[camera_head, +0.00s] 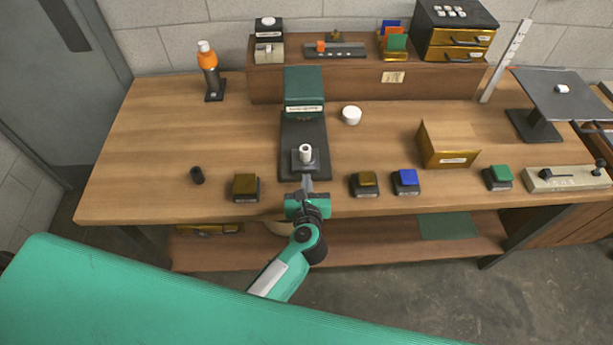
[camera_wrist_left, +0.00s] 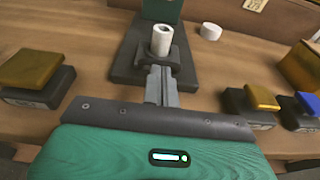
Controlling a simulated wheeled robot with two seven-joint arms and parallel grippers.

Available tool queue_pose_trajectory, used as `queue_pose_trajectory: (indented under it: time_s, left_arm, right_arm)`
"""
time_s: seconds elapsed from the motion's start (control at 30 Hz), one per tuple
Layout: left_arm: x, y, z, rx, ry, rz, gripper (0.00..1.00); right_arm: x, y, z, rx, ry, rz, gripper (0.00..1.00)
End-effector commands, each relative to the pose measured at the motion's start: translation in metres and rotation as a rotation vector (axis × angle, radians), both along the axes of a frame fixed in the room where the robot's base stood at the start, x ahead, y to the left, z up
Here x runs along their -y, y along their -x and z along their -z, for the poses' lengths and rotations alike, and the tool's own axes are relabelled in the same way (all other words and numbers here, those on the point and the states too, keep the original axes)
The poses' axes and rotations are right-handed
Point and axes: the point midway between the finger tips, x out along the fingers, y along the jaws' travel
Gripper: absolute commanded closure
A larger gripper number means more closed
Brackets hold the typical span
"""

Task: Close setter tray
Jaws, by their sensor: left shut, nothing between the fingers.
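The setter is a green block (camera_head: 304,90) on a long dark base (camera_head: 290,135) in the middle of the table. At the near end of this base is a small dark tray (camera_head: 297,164) with a white hollow cylinder (camera_head: 306,153) standing upright on it. The cylinder also shows in the left wrist view (camera_wrist_left: 162,40). My left gripper (camera_head: 307,180) is shut and empty, with its tips at the near side of the tray. In the left wrist view its fingers (camera_wrist_left: 160,84) point at the tray; I cannot tell whether they touch it. My right gripper is out of view.
A brown button box (camera_head: 245,186) stands left of the setter. Another brown one (camera_head: 365,183), a blue one (camera_head: 405,181) and a green one (camera_head: 497,177) stand right. The left tabletop is mostly clear.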

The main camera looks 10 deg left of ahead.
Motion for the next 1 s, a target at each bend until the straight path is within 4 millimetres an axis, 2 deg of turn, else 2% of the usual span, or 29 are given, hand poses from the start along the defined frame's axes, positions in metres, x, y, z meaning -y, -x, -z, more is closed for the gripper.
queue_pose_trajectory:
  time_s: [0.13,0.6,0.67,0.9,1.0]
  left_arm:
    - [-0.002,-0.009,0.002,0.0,0.0,0.0,1.0]
    - [-0.004,-0.016,0.003,0.0,0.001,0.0,1.0]
    - [-0.006,-0.026,0.003,0.001,0.002,0.0,1.0]
    - [-0.024,-0.086,0.002,0.002,0.001,-0.002,1.0]
    - [-0.029,-0.105,0.003,0.0,0.002,0.0,1.0]
  right_arm:
    - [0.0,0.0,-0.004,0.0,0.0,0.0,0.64]
    - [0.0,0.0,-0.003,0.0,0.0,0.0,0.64]
    - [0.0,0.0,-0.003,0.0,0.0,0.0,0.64]
    - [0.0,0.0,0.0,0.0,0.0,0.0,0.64]
    - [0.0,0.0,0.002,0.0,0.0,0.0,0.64]
